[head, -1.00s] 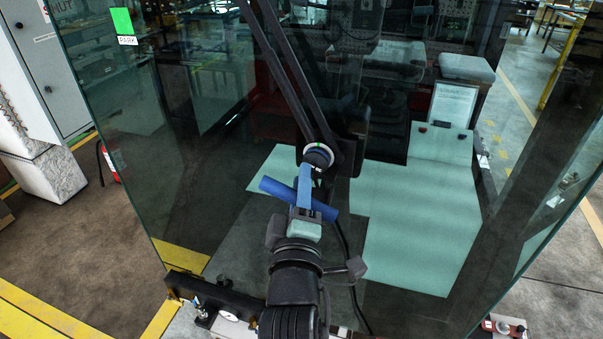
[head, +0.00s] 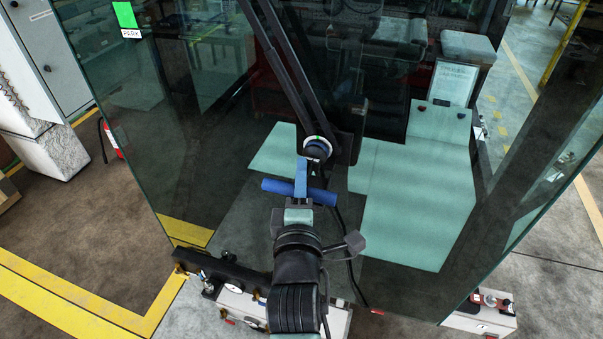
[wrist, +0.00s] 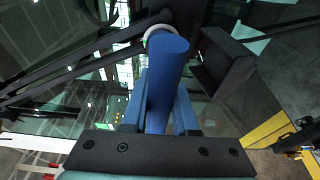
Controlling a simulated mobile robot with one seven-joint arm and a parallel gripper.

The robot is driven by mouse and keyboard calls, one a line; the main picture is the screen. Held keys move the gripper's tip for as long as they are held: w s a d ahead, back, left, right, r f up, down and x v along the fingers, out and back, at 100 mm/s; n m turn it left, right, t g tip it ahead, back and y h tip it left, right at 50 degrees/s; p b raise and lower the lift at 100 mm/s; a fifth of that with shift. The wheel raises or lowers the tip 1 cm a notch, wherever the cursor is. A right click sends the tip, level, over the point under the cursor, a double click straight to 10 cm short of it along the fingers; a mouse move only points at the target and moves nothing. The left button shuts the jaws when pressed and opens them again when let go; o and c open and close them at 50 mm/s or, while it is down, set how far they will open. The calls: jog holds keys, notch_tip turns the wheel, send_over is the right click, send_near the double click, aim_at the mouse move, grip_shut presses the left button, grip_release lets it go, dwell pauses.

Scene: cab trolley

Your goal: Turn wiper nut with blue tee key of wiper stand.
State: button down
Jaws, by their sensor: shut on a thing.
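The blue tee key (head: 322,196) has a round crossbar, lying nearly level in the head view, its right end slightly lower. In the wrist view the bar (wrist: 166,75) stands end-on, close to the camera. My gripper (head: 302,168) is shut on the key, with blue fingers either side of the bar. The key's stem is mostly hidden by the fingers. The wiper nut area, with a pale ring and green mark (head: 317,142), sits at the foot of the black wiper arm, just beyond the fingertips. The nut itself and its contact with the key are hidden.
The black wiper arm (head: 285,70) slopes up left across the large cab glass (head: 200,130). A dark block (wrist: 226,60) stands close to the bar in the wrist view. A black rail (head: 225,277) lies low at left.

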jog(key=shift+r+n+p, duration=0.3)
jog(key=shift+n+p, duration=0.2)
jog(key=shift+p, duration=0.4)
jog(key=n+g+p, duration=0.1)
jog(key=n+p, duration=0.1)
jog(key=p, duration=0.1)
jog(key=shift+f+n+h+p, duration=0.2)
jog(key=shift+n+h+p, duration=0.1)
jog(key=shift+n+p, duration=0.4)
jog(key=shift+f, duration=0.15)
jog(key=s+a, duration=0.2)
jog(key=s, duration=0.5)
jog(key=shift+a, duration=0.15)
jog(key=shift+s, duration=0.1)
